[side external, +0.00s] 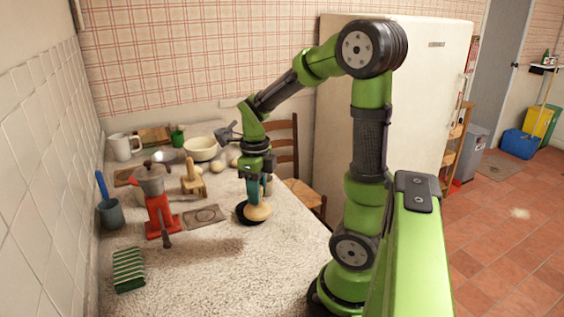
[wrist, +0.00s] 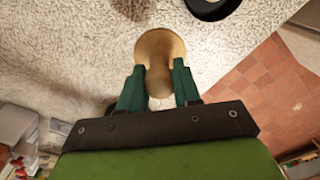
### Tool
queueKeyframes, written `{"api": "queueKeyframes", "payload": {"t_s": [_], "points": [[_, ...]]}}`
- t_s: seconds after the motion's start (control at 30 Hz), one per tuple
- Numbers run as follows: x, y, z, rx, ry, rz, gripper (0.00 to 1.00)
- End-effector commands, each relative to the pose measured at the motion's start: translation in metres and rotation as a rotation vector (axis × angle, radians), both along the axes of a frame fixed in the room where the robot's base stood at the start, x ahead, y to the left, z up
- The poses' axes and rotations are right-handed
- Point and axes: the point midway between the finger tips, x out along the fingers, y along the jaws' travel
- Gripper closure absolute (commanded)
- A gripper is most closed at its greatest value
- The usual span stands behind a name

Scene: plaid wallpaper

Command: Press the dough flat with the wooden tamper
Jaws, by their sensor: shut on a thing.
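My gripper (side external: 258,188) is shut on the wooden tamper (side external: 258,212), with its pale, rounded wide end hanging down over the counter. The wrist view shows the tamper (wrist: 160,48) between the two green fingers (wrist: 159,88). A round black dish (side external: 242,208) is just behind and left of the tamper in the side view. In the wrist view the dish (wrist: 211,8) is apart from the tamper, at the top edge. I cannot make out the dough for certain. Whether the tamper touches anything below is unclear.
A red grinder (side external: 158,205), a wooden block with a knob (side external: 193,182), a flat grey plate (side external: 205,216) and a blue-grey cup (side external: 110,213) stand to the left. A cream bowl (side external: 201,149) and pale round items (side external: 217,167) are behind. The front counter is mostly clear around a striped sponge (side external: 128,270).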

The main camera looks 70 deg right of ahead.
Motion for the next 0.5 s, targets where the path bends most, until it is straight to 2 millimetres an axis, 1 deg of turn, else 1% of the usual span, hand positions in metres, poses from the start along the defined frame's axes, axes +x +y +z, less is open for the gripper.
{"api": "queueKeyframes", "payload": {"t_s": [0.07, 0.17, 0.27, 0.3, 0.4, 0.5], "points": [[-0.001, -0.002, -0.001, 0.001, 0.004, -0.008, 0.92], [-0.001, -0.014, -0.007, 0.000, 0.025, -0.041, 0.92], [0.011, -0.038, -0.009, -0.004, 0.037, -0.080, 0.92], [0.017, -0.049, -0.009, -0.005, 0.039, -0.088, 0.92], [0.033, -0.076, -0.009, -0.005, 0.036, -0.089, 0.92], [0.047, -0.094, -0.006, -0.004, 0.025, -0.069, 0.92]]}}
